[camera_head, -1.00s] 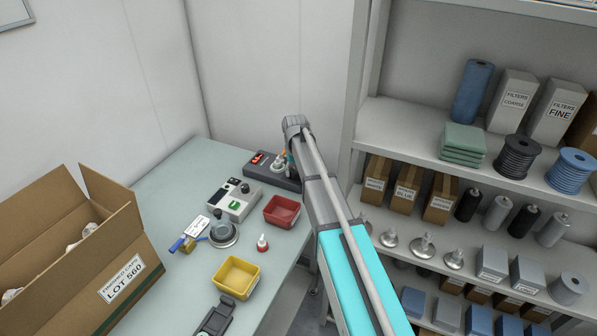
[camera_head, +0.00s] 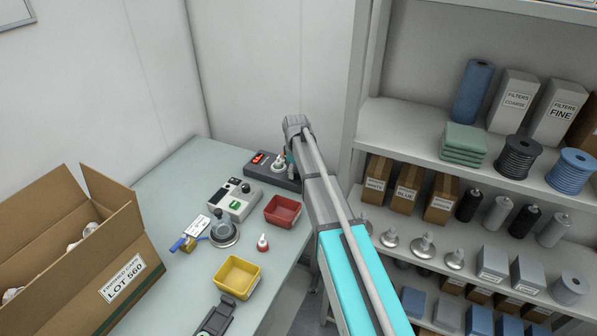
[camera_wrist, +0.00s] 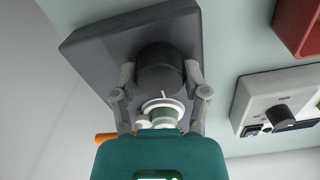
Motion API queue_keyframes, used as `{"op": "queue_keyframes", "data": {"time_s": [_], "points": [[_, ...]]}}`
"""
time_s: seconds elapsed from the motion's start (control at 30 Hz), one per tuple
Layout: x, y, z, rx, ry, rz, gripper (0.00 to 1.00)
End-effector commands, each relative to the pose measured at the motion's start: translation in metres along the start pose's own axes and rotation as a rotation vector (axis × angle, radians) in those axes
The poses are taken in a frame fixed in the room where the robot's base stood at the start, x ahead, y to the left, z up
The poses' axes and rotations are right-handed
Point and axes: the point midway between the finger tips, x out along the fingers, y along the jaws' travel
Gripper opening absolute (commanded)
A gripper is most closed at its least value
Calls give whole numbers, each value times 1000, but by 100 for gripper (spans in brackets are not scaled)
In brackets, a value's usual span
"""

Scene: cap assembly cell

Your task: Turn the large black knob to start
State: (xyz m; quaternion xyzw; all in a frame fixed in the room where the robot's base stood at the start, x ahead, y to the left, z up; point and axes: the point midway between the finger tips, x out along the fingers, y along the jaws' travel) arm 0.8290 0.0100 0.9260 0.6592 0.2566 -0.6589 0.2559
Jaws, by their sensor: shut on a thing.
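The large black knob (camera_wrist: 160,72) is on a dark grey box (camera_wrist: 95,60) in the wrist view. My gripper (camera_wrist: 160,82) has one finger on each side of the knob and is shut on it. A white round part with a small pointer (camera_wrist: 163,104) shows just below the knob. There my arm hides most of the gripper and the knob.
A light grey control box (camera_head: 234,201) with a smaller black knob and a green button stands nearby. A red bin (camera_head: 282,210) and a yellow bin (camera_head: 237,277) are in front. A shelf rack (camera_head: 400,128) stands close right of my arm. A carton (camera_head: 75,250) is at left.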

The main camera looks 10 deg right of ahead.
Motion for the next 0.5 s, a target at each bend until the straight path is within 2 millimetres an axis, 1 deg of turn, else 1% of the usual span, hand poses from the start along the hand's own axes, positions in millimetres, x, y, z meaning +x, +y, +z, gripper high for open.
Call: {"op": "queue_keyframes", "data": {"time_s": [0.03, 0.47, 0.5], "points": [[0, -3, 3, -9, -6, -5, 11], [0, -2, 3, -20, -6, -4, 11], [0, -2, 3, -20, -7, -4, 62]]}}
